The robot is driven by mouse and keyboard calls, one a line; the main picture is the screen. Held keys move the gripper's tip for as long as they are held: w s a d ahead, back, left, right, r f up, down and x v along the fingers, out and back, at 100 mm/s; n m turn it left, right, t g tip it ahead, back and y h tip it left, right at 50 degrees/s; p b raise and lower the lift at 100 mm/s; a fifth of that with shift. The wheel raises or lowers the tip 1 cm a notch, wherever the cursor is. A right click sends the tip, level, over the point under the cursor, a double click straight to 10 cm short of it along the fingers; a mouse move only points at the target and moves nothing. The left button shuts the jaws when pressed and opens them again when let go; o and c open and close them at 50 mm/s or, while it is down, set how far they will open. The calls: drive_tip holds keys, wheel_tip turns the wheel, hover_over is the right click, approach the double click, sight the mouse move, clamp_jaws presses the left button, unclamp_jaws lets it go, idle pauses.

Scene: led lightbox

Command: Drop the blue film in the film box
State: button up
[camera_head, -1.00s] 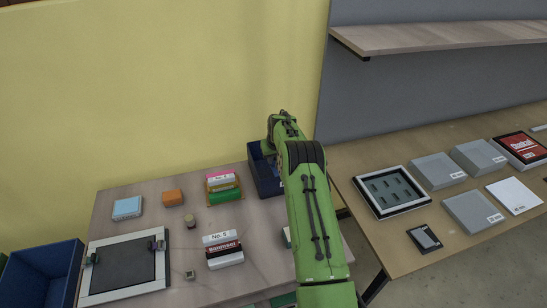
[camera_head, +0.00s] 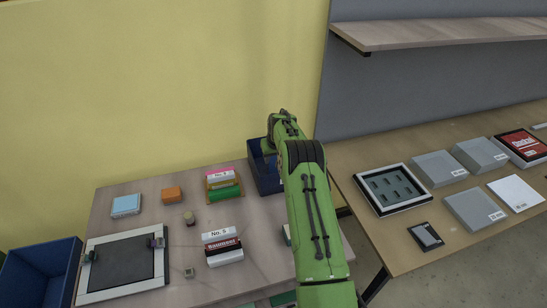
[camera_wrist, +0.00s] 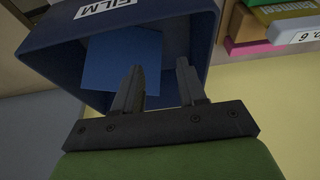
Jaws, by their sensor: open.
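The film box (camera_wrist: 70,48) is a dark blue open box with a white FILM label. In the head view the film box (camera_head: 262,180) stands at the back right of the left table, partly hidden by my green arm. The blue film (camera_wrist: 122,62) is a flat, bright blue square inside the box in the wrist view. My gripper (camera_wrist: 158,75) is open at the box's mouth, its two fingers spread and pointing into it. The film appears beyond the fingers, not clamped between them. My gripper is hidden behind my arm in the head view.
Beside the box stands a stack of pink, orange and green boxes (camera_head: 223,186). The right table holds grey panels (camera_head: 474,210); a shelf (camera_head: 440,36) hangs above.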

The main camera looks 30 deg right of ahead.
drive_tip(key=v, duration=1.3)
drive_tip(key=s+a+r+n+t, duration=0.1)
drive_tip(key=s+a+r+n, duration=0.1)
drive_tip(key=s+a+r, duration=1.4)
drive_tip(key=s+a+f, duration=0.1)
drive_tip(key=s+a, duration=0.2)
drive_tip(key=s, duration=0.7)
drive_tip(key=s+a+n+t+y, duration=0.1)
drive_tip(key=s+a, duration=0.3)
drive_tip(key=s, duration=0.7)
drive_tip(key=shift+a+f+p, duration=0.25)
drive_tip(key=shift+f+p, duration=0.1)
